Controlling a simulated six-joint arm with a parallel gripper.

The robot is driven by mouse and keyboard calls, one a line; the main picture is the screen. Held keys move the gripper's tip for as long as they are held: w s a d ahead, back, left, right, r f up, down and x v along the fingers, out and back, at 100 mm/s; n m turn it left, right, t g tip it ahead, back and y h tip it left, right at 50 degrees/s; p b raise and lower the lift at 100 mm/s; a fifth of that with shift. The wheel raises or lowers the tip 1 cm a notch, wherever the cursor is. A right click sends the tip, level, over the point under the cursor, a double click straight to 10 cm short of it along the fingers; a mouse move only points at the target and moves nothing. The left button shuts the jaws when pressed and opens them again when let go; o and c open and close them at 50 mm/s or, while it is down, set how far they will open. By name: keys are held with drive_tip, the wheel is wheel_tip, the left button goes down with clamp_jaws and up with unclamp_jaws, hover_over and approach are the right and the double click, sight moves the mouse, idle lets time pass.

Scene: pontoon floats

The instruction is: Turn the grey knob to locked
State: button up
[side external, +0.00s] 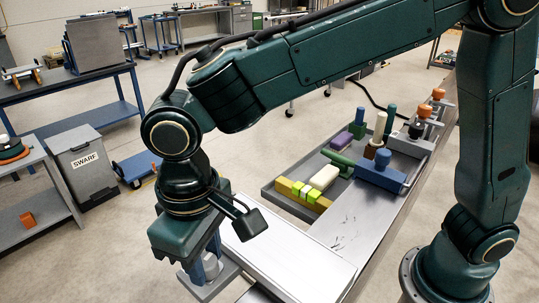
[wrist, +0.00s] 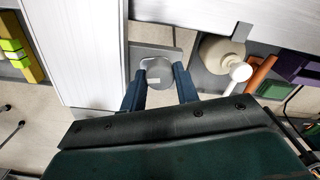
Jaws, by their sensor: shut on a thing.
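The grey knob (wrist: 154,68) is a round piece with a small pale mark on its top, seen in the wrist view on a grey base plate (wrist: 170,36). The side view shows the knob (side external: 212,266) partly hidden by my fingers, above its plate (side external: 222,283). My gripper (wrist: 158,82) points down, with one blue finger on each side of the knob, shut on it. In the side view my gripper (side external: 203,268) is low at the plate. No lettering for the locked position can be read.
A pale flat board (side external: 290,255) lies close to the right of my gripper. Beyond it a grey tray (side external: 272,190) holds several coloured blocks and pegs, with a blue block (side external: 380,177) at its right. A SWARF bin (side external: 85,172) stands on the floor at left.

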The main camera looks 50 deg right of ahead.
sight(205, 260)
drive_tip(key=shift+m, duration=1.2)
drive_tip(key=o, duration=1)
drive_tip(key=shift+c, duration=0.2)
drive_tip(key=shift+r, duration=0.15)
wheel_tip(205, 260, up, 14)
drive_tip(key=shift+f, duration=0.2)
